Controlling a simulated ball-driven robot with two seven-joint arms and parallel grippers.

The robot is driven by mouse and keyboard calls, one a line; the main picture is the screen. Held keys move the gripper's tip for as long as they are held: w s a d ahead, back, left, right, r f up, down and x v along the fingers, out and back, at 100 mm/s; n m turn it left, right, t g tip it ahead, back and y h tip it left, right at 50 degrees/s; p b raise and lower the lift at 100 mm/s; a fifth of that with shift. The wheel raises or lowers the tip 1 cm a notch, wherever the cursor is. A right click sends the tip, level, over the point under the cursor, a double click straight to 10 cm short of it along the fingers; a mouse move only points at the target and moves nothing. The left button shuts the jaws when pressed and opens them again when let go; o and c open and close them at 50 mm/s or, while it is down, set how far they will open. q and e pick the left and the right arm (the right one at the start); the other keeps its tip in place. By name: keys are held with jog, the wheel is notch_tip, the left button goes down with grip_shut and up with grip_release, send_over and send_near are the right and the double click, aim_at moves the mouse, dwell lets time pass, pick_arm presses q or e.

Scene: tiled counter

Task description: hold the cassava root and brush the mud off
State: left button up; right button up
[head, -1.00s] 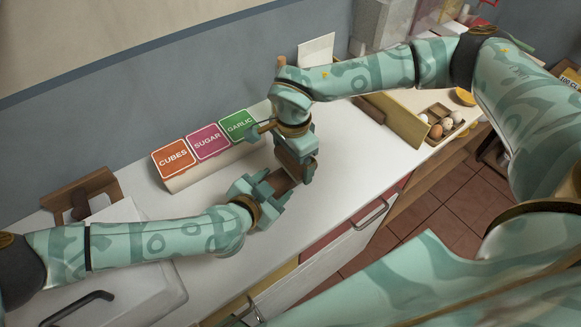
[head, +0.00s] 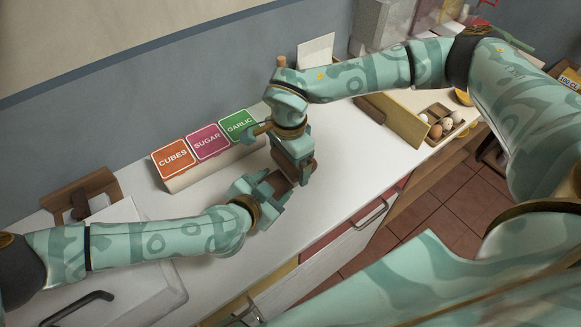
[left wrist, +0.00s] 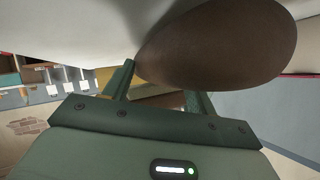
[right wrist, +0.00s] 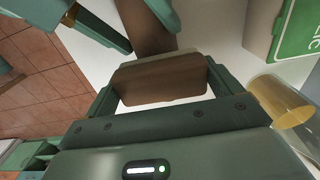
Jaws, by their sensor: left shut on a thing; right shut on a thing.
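The cassava root (left wrist: 220,45) is a smooth, dark brown, rounded body, large in the left wrist view. My left gripper (head: 270,186) is shut on it above the counter. In the right wrist view, part of the brown root (right wrist: 147,28) shows between the left gripper's fingers. My right gripper (head: 298,170) is shut on the brush, a brown block (right wrist: 160,82) with a paler edge. The brush is close to the root, but I cannot tell whether they touch. Mud is not distinguishable from the brown surface.
Behind the grippers are labelled boxes: CUBES (head: 173,159), SUGAR (head: 205,141) and GARLIC (head: 238,125). A wooden holder (head: 85,192) stands at the left. An egg tray (head: 437,135) is at the right. The white counter (head: 345,165) is clear right of the grippers.

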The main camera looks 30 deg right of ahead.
pick_arm(q)
jog(key=shift+a+f, duration=0.1)
jog(key=shift+f, duration=0.05)
pick_arm(e)
jog(key=shift+s+a+f, duration=0.1)
jog(key=shift+s+a, duration=0.1)
jog(key=shift+a, duration=0.6)
jog(key=shift+w+d, duration=0.2)
jog(key=shift+d, duration=1.05)
jog(key=shift+w+d, duration=0.2)
jog(key=shift+d, duration=1)
jog(key=shift+s+a, duration=0.1)
jog(key=shift+a, duration=0.65)
jog(key=shift+s+a, duration=0.1)
jog(key=shift+a, duration=0.65)
jog(key=shift+r, duration=0.2)
jog(key=d+r, duration=0.5)
jog(key=r, duration=0.4)
jog(key=shift+w, duration=0.35)
